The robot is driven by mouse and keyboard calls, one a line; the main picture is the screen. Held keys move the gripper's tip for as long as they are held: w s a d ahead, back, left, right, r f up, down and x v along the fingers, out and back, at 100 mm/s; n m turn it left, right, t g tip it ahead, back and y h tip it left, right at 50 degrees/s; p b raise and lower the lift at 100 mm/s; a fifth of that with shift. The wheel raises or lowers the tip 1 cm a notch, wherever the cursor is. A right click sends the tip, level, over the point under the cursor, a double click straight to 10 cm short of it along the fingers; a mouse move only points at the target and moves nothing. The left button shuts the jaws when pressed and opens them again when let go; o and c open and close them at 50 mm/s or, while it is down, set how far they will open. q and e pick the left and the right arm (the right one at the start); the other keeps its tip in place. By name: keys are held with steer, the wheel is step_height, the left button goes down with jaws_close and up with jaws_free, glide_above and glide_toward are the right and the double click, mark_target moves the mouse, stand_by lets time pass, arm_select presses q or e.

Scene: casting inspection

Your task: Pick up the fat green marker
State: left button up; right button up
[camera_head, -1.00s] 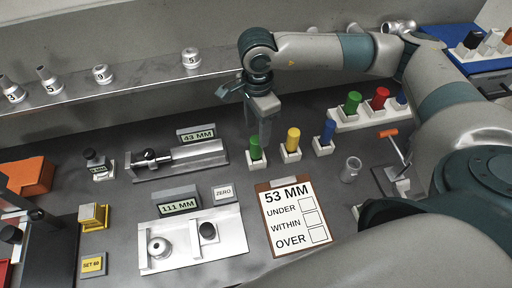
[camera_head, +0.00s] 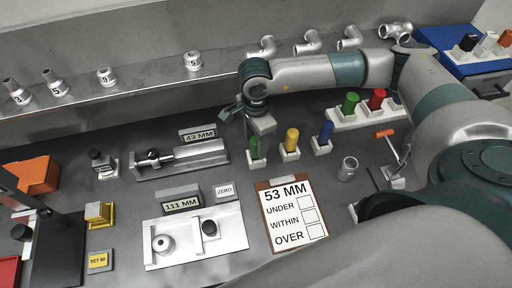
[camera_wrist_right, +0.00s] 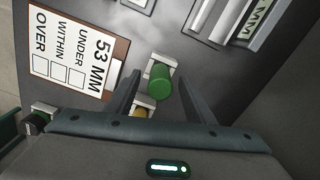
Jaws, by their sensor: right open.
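A green marker (camera_head: 254,148) stands upright in a small white holder at the left end of the front row. A yellow marker (camera_head: 291,140) and a blue marker (camera_head: 326,132) stand to its right. Another green marker (camera_head: 350,102), which looks thicker, stands in a white rack behind, beside a red one (camera_head: 377,99). My right gripper (camera_head: 252,130) is open just above the front green marker. In the right wrist view this green marker (camera_wrist_right: 160,82) shows between the spread fingers, not visibly touched; the yellow one is partly hidden. My left gripper is not in view.
A clipboard (camera_head: 297,215) lies in front of the front row. A metal fixture (camera_head: 180,159) is to the left. An open metal cup (camera_head: 347,168) and an orange-handled tool (camera_head: 387,134) are at right. A shelf (camera_head: 140,84) with metal castings runs behind.

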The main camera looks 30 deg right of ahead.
steer(key=c, duration=1.2)
steer(key=shift+o, duration=0.2)
steer(key=shift+r, duration=0.2)
